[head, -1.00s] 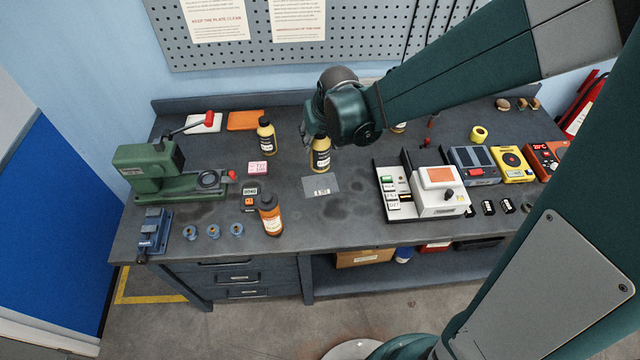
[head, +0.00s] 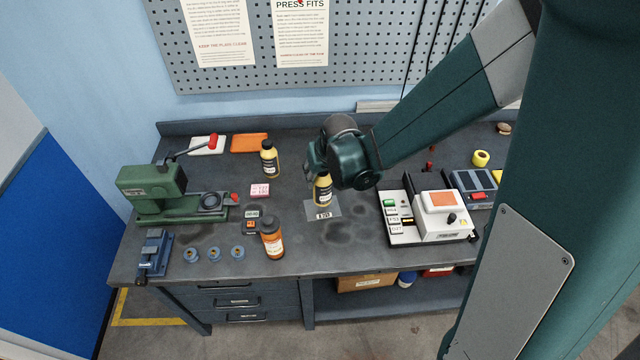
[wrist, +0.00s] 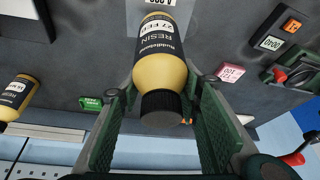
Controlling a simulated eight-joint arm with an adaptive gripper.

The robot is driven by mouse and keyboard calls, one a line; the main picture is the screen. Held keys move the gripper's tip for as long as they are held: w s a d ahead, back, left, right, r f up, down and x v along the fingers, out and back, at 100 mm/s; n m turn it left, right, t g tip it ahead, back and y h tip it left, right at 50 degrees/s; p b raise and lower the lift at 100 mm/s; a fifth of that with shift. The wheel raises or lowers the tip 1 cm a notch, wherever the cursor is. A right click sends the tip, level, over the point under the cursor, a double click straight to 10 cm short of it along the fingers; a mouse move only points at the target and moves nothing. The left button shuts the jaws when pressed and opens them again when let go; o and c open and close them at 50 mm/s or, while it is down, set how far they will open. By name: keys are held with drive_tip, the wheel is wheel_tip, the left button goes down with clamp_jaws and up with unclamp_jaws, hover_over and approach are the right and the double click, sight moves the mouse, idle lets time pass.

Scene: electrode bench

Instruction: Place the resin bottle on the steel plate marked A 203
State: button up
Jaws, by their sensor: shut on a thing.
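The resin bottle (head: 323,193) is yellow with a black label and black cap. In the wrist view its label on the bottle (wrist: 160,42) reads RESIN, upside down. My gripper (wrist: 162,88) is shut on it near the cap, one finger on each side. In the head view my gripper (head: 320,172) hides the bottle's top. The thin grey steel plate (head: 334,209) lies on the bench, with a white tag marked A 203 at its front. The bottle looks upright, its base overlapping the plate in the picture. I cannot tell whether it touches.
A similar yellow bottle (head: 269,160) stands behind left; another (wrist: 16,96) shows in the wrist view. An orange-brown bottle (head: 272,240) stands front left, near a small dark timer (head: 252,222). A white device (head: 440,215) stands right of the plate. A green press (head: 155,190) is far left.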

sight(326, 173)
drive_tip(key=shift+f, duration=0.1)
drive_tip(key=shift+f, duration=1.95)
drive_tip(key=shift+f+b, duration=0.2)
drive_tip(key=shift+b, duration=0.1)
drive_tip(key=o, duration=1.3)
drive_tip(key=shift+r, duration=0.35)
drive_tip(key=shift+p+v, duration=0.5)
drive_tip(key=shift+v, duration=5.4)
drive_tip(key=shift+d, duration=0.1)
